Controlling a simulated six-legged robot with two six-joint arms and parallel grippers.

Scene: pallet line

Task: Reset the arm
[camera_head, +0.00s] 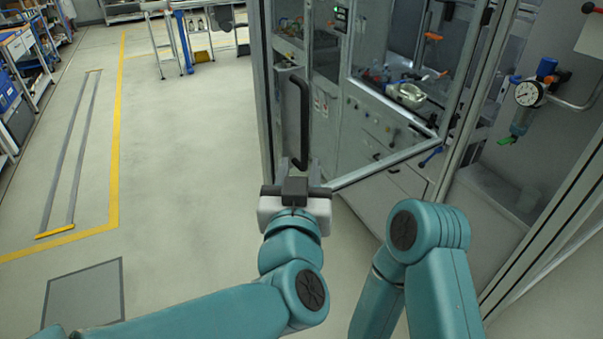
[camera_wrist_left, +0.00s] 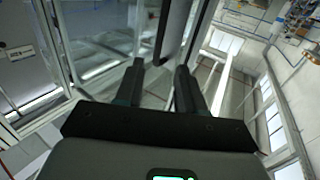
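My left arm (camera_head: 292,255) is teal and reaches forward from the lower left in the head view. My left gripper (camera_head: 298,168) points away from me at the lower end of a dark vertical door handle (camera_head: 304,115). Its two dark fingers stand apart in the left wrist view (camera_wrist_left: 158,80), with nothing clearly held between them. I cannot tell whether they touch the handle. My right arm (camera_head: 437,250) is bent at the lower right of the head view, and its gripper is not in view.
A framed glass door (camera_head: 283,85) stands open beside a machine cabinet (camera_head: 362,130) with a pressure gauge (camera_head: 529,94) at right. Shelving (camera_head: 25,45) lines the far left. The floor (camera_head: 180,170) on the left is clear, with yellow lines.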

